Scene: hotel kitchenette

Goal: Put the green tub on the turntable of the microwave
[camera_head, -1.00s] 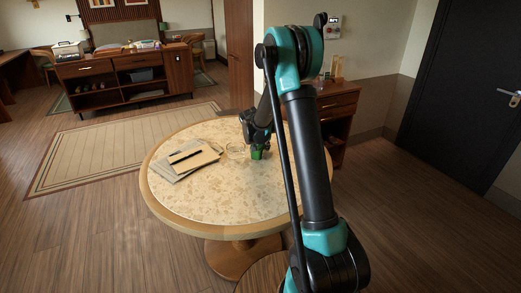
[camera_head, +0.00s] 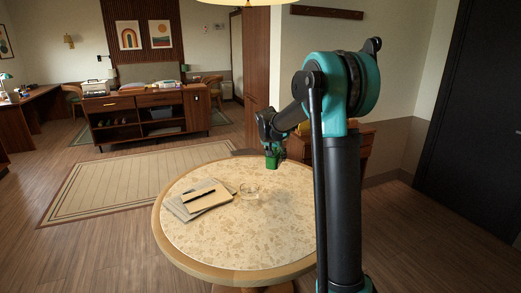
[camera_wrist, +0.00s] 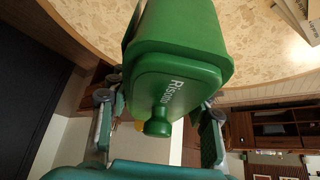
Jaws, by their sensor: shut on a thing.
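The green tub (camera_wrist: 185,45) fills the upper middle of the wrist view, with a knobbed lid and white lettering. My gripper (camera_head: 272,152) is shut on it, one finger on each side in the wrist view. In the head view the green tub (camera_head: 272,162) hangs below the gripper, over the far part of the round table (camera_head: 265,235), seemingly a little above its top. I cannot make out a microwave or a turntable in these frames.
A wooden cabinet (camera_head: 358,148) stands behind my arm. A low dark sideboard (camera_head: 150,115) stands at the back. The floor left of the table is clear, with a rug (camera_head: 125,180).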

